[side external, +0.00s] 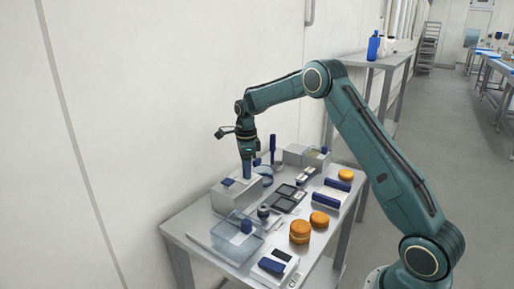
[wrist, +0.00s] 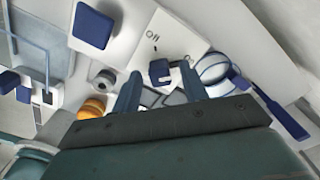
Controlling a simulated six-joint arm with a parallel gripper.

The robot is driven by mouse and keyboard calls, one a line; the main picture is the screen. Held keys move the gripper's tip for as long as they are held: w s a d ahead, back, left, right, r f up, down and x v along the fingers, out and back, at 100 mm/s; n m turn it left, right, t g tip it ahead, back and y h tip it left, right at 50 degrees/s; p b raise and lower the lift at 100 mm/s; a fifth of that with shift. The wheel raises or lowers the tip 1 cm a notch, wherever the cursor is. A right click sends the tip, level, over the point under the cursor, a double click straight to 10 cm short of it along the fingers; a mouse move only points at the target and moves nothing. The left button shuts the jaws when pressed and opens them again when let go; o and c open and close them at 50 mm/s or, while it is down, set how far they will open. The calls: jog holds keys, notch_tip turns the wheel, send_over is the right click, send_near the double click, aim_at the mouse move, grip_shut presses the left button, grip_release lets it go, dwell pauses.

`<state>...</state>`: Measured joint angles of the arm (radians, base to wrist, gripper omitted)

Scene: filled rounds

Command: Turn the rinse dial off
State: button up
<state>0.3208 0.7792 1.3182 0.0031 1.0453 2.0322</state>
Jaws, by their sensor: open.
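The rinse dial appears to be the small blue knob (wrist: 160,71) on a pale grey box (wrist: 172,32) in the wrist view. The box has the printed word "Off" above the knob and another mark at right, too small to read. The dial's exact setting is hard to tell. My gripper (wrist: 161,92) is open, one blue finger on each side of the knob; contact cannot be told. In the side view my gripper (side external: 247,178) points down at the grey box (side external: 230,199), and the knob is hidden behind the fingers.
A blue square pad (wrist: 92,25) sits on the same box. A clear bin (side external: 236,240) stands in front, a round clear bowl (wrist: 213,68) beside the box. A blue-handled tool (side external: 272,149), dark tray (side external: 284,199) and orange rounds (side external: 300,231) crowd the table. The wall is close behind.

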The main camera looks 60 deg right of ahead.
grip_shut()
jog(key=shift+n, duration=0.4)
jog(key=n, duration=0.3)
jog(key=shift+n, duration=0.3)
jog(key=n, duration=1.3)
jog(key=shift+n, duration=0.3)
